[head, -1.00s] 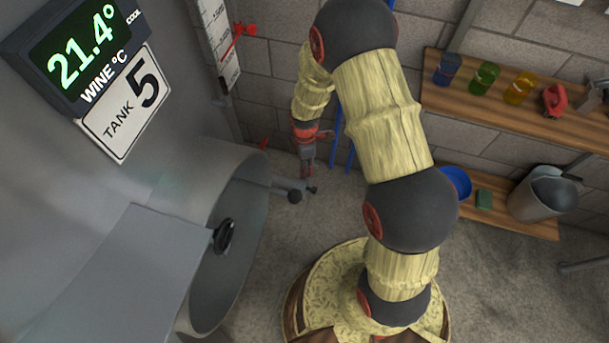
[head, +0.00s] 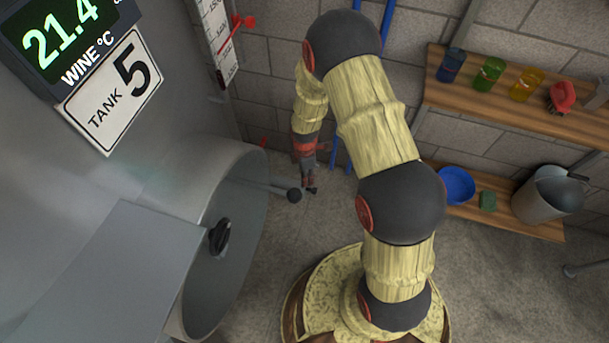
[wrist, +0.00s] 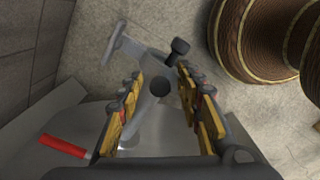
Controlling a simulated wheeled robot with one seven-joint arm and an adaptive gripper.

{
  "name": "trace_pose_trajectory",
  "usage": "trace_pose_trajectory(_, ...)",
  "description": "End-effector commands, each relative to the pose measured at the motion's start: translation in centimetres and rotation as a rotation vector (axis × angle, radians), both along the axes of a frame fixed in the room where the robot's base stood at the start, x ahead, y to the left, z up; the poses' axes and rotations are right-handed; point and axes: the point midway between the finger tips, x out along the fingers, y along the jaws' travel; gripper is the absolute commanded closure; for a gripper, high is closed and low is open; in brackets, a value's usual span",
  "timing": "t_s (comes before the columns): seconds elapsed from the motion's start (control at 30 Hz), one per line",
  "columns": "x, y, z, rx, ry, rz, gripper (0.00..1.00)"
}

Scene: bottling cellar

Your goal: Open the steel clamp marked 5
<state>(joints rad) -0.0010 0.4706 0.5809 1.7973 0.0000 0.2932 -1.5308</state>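The tank's plate (head: 115,90) reads "TANK 5". Below it, a steel clamp arm (head: 265,186) with a black ball end (head: 293,195) sticks out to the right from the round steel collar. My gripper (head: 309,188) points down just right of that ball. In the wrist view my gripper (wrist: 159,75) is open, its two yellow-padded fingers apart. A black ball (wrist: 160,88) shows in the gap between them, with the grey steel of the clamp (wrist: 135,50) beyond. A second black knob (wrist: 180,46) shows near the right fingertip. I cannot tell whether anything touches.
A grey panel (head: 100,270) and a black knob (head: 220,237) are at the collar's opening. A red handle (wrist: 65,146) lies left in the wrist view. Blue pipes (head: 340,140) run down the wall behind my gripper. Shelves (head: 500,112) with cups and a bucket (head: 548,195) stand right.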

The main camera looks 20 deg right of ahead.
Motion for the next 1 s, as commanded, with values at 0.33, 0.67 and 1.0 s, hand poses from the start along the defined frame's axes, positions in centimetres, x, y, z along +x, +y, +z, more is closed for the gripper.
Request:
trace_pose_trajectory(0.33,0.01,0.00,0.09,0.000,0.000,0.000,0.78)
trace_pose_trajectory(0.67,0.00,0.00,0.08,0.000,0.000,0.000,0.97)
trace_pose_trajectory(1.0,-0.02,0.00,0.08,0.000,0.000,0.000,1.00)
